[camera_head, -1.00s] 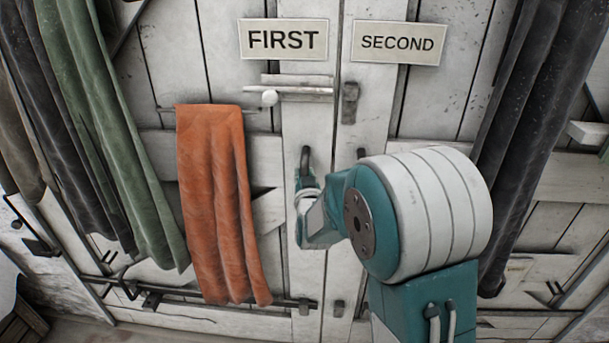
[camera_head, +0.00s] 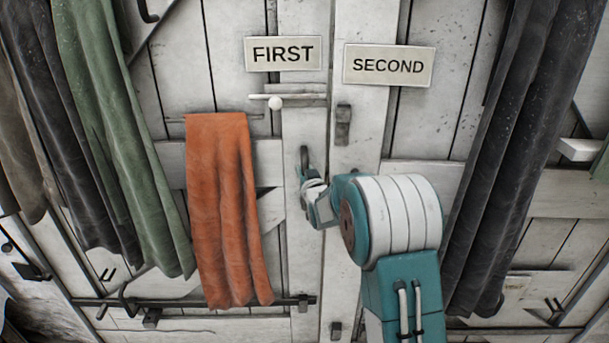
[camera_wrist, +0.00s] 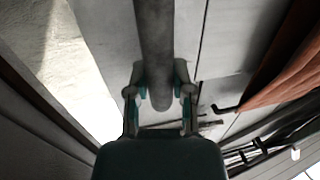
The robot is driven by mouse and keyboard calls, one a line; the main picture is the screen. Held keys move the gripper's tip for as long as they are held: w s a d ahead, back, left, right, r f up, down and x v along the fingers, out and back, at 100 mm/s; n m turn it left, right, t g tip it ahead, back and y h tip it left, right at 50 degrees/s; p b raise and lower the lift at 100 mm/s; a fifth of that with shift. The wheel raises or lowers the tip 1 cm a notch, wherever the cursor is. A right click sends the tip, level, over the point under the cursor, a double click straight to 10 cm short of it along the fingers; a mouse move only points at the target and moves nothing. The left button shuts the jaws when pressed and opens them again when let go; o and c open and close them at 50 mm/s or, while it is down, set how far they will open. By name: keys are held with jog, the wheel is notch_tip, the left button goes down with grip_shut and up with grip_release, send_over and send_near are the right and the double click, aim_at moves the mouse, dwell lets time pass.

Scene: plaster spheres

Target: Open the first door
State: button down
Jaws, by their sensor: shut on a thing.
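The first door (camera_head: 300,230) is white planks under a "FIRST" sign (camera_head: 283,54). It carries a bolt with a round white knob (camera_head: 276,102) and a dark upright handle (camera_head: 304,158). My gripper (camera_head: 311,186) is at this handle, left of my teal and white arm. In the wrist view my gripper (camera_wrist: 160,95) is shut around the dark handle bar (camera_wrist: 154,45), whose rounded end shows between the fingers. A bright strip runs left of the handle there. The first door appears slightly out of line with the second door (camera_head: 355,150).
A "SECOND" sign (camera_head: 389,65) and a dark catch (camera_head: 343,125) are on the second door. An orange cloth (camera_head: 225,215) hangs on the first door. Green (camera_head: 110,130) and dark cloths hang left, a dark cloth (camera_head: 510,150) right. A low dark rail (camera_head: 200,303) crosses the first door.

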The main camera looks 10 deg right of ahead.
jog(key=shift+a, duration=0.2)
jog(key=shift+c, duration=2.4)
grip_release()
jog(key=shift+a, duration=0.1)
jog(key=s, duration=1.2)
